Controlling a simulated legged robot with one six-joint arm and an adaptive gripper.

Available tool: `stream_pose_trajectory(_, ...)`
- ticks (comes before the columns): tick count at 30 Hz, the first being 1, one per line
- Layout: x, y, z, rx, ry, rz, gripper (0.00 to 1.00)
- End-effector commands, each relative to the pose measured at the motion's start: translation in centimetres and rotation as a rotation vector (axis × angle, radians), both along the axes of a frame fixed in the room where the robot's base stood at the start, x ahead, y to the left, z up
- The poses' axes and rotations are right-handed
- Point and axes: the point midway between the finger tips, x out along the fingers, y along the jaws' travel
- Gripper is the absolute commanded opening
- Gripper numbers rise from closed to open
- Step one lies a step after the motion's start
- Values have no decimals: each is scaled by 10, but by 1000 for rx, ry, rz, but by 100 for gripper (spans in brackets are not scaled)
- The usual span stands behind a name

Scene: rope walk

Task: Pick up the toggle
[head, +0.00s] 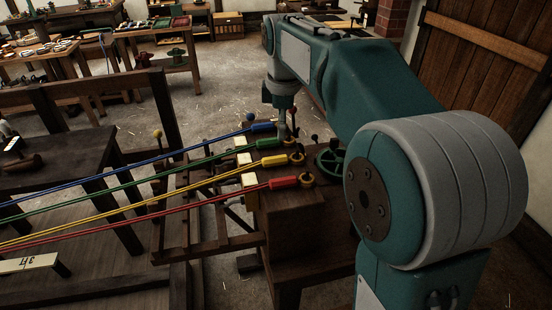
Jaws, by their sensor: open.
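Several coloured ropes run from the left to a wooden block (292,222), each ending in a matching sleeve-like piece: blue (263,127), green (270,143), yellow (274,161) and red (284,182). I cannot tell which part is the toggle; it may be one of these end pieces. Brass-coloured rings sit at the ends of the yellow and red pieces. My gripper (284,130) points down over the back of the block, close to the blue and green ends. It is small and dark here; its jaws are open, and I see nothing clearly held. Contact cannot be told.
A green handwheel (330,160) stands on the block's right side. A pale slotted plate (245,165) guides the ropes at its left. A dark wooden frame and bench (60,160) fill the left. Tables with tools (165,65) stand behind; floor between is open.

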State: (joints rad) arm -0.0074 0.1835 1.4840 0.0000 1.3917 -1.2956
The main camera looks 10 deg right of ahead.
Motion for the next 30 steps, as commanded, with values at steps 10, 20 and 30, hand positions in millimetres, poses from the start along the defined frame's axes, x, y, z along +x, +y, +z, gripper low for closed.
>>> stream_pose_trajectory(10, 47, 1, -20, -11, 81, 261, 77)
stream_pose_trajectory(20, 47, 1, -65, -11, 84, 267, 77)
stream_pose_trajectory(30, 41, -1, -102, -11, 85, 265, 77)
